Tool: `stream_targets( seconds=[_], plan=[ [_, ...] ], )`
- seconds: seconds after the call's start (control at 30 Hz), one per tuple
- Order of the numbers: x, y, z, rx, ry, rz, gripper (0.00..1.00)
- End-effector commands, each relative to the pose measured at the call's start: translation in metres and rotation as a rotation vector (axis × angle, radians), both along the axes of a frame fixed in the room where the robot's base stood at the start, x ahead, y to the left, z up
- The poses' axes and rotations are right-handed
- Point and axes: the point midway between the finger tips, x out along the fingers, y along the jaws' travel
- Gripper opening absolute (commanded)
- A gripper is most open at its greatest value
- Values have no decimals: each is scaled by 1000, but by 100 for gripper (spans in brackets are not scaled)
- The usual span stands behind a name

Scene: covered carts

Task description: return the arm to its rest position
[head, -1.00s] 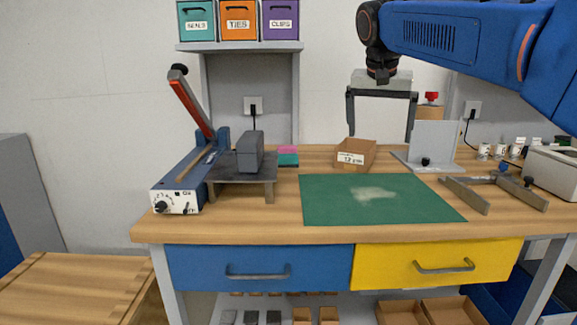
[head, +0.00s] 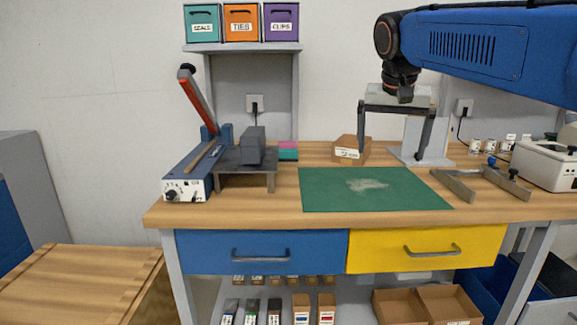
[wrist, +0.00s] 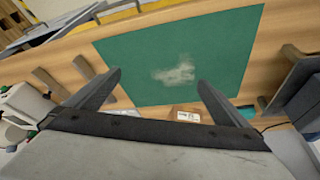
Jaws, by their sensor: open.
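My gripper (head: 393,155) hangs from my blue arm at the upper right of the head view, above the back right of the workbench (head: 240,213). Its two dark fingers are wide apart with nothing between them. In the wrist view my gripper (wrist: 157,80) also shows open, with its fingers over the green mat (wrist: 222,50). The green mat (head: 320,190) lies flat on the bench with a pale dusty patch (head: 367,184) on it.
A sealing machine (head: 186,188) with a raised red lever stands at the bench's left. An upright grey plate (head: 412,136) is behind my gripper. Metal bars (head: 455,185) and a white machine (head: 545,166) lie to the right. A shelf (head: 240,47) holds labelled bins at the upper left.

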Motion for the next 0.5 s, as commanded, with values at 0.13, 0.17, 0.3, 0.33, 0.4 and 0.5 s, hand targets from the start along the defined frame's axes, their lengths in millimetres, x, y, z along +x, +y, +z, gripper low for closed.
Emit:
stream_targets(
  seconds=[0.13,0.17,0.3,0.33,0.4,0.5],
  plan=[
    [-27,-9,-18,1,2,38,100],
    [-33,-11,-22,0,2,46,100],
    [-72,-22,-53,2,5,100,100],
    [-82,-24,-61,3,4,115,100],
    [-103,-28,-81,4,3,145,100],
    [-134,-34,-110,4,2,187,100]
  ],
)
